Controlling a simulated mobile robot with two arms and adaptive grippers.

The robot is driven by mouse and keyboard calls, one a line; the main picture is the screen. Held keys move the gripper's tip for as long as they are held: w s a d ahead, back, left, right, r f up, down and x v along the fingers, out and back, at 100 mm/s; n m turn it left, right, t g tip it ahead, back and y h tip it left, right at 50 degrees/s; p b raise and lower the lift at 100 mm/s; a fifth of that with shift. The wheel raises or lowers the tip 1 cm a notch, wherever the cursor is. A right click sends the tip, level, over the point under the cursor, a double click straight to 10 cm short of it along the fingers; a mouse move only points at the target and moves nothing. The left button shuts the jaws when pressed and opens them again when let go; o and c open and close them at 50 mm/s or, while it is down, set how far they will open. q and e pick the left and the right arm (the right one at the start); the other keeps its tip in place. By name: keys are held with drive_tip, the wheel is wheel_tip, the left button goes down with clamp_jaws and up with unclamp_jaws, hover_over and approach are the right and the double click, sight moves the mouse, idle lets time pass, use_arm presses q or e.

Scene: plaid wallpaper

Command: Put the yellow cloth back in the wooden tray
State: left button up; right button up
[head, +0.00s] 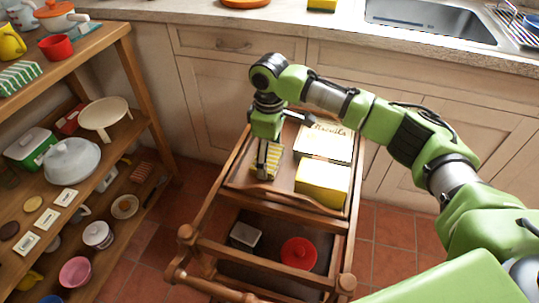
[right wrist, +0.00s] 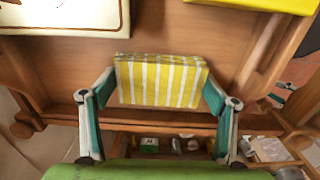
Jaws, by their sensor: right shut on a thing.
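The yellow cloth (right wrist: 162,82), folded with white stripes, is between the two fingers of my right gripper (right wrist: 158,92), which is shut on it. In the head view the striped cloth (head: 268,164) shows just under the right gripper (head: 267,148). It is over the left part of the wooden tray (head: 240,181) that forms the trolley's top. I cannot tell whether the cloth touches the tray floor.
A lettered cream tin (head: 325,141) and a yellow box (head: 322,182) stand on the tray's right side. The lower shelf holds a red lidded pot (head: 299,253) and a small grey tin (head: 245,236). A crowded shelf rack (head: 145,75) stands left; the counter (head: 200,12) is behind.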

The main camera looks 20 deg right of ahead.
sight(269, 157)
drive_tip(key=o, duration=1)
use_arm(q)
drive_tip(key=shift+f, duration=0.35)
drive_tip(key=shift+s, duration=0.1)
use_arm(e)
drive_tip(key=shift+r, duration=0.6)
use_arm(q)
wheel_tip(269, 157, down, 8)
drive_tip(key=s+p, duration=0.1)
drive_tip(key=p, duration=0.1)
drive_tip(key=shift+s+f+p, duration=0.25)
drive_tip(key=shift+s+p, duration=0.05)
drive_tip(key=shift+s, duration=0.1)
use_arm(e)
wheel_tip(269, 157, up, 11)
drive_tip(key=shift+f, duration=0.1)
